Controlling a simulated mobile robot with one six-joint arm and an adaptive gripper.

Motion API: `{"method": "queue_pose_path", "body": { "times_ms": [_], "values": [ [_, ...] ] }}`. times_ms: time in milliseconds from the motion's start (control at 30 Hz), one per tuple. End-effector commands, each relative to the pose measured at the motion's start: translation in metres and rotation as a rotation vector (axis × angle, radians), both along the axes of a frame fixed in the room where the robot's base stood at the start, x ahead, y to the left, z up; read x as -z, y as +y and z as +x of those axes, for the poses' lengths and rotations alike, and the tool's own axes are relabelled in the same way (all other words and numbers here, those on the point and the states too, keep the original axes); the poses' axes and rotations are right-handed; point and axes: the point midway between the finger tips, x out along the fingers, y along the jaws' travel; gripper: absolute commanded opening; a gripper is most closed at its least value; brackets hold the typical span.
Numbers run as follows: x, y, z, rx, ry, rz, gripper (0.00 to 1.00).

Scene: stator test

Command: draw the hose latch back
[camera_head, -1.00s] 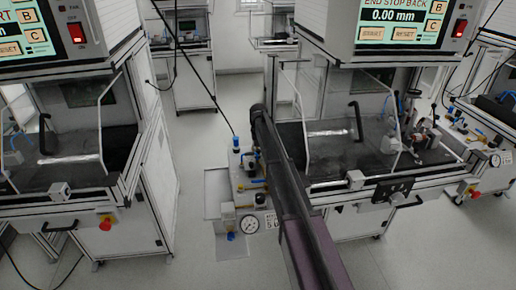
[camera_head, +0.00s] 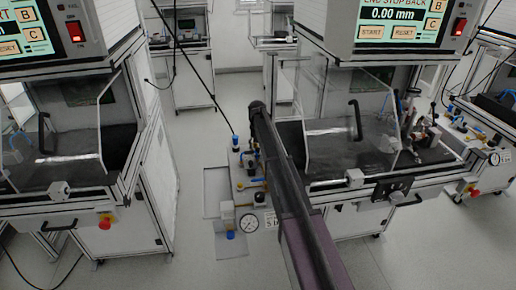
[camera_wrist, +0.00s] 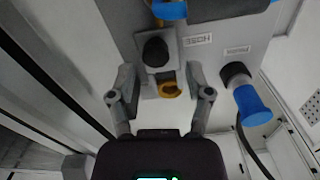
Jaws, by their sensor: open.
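In the wrist view, a grey block carries a black rounded knob (camera_wrist: 155,51) next to a label reading HOSE, seen upside down. A brass ring (camera_wrist: 171,90) sits just below the knob. I cannot tell which part is the latch itself. My gripper (camera_wrist: 160,85) is open, with one finger on each side of the block and the brass ring between them. Whether the fingers touch the block is unclear. In the head view, my dark arm reaches over the small panel (camera_head: 222,182) with fittings and hides part of it; the gripper is not visible there.
A blue-capped fitting (camera_wrist: 250,104) with a black cable stands right of my gripper. A blue part (camera_wrist: 170,9) is at the top. A pressure gauge (camera_head: 248,222) is on the panel's lower end.

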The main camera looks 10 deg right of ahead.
Motion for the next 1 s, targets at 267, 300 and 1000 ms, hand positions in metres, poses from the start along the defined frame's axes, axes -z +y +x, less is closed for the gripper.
{"method": "queue_pose_path", "body": {
  "times_ms": [267, 300, 1000],
  "values": [
    [-0.017, 0.000, 0.016, 0.000, 0.000, 0.000, 0.65],
    [-0.020, 0.000, 0.016, 0.000, 0.000, 0.000, 0.65],
    [-0.079, 0.001, 0.016, -0.001, 0.000, 0.000, 0.65]
  ]
}}
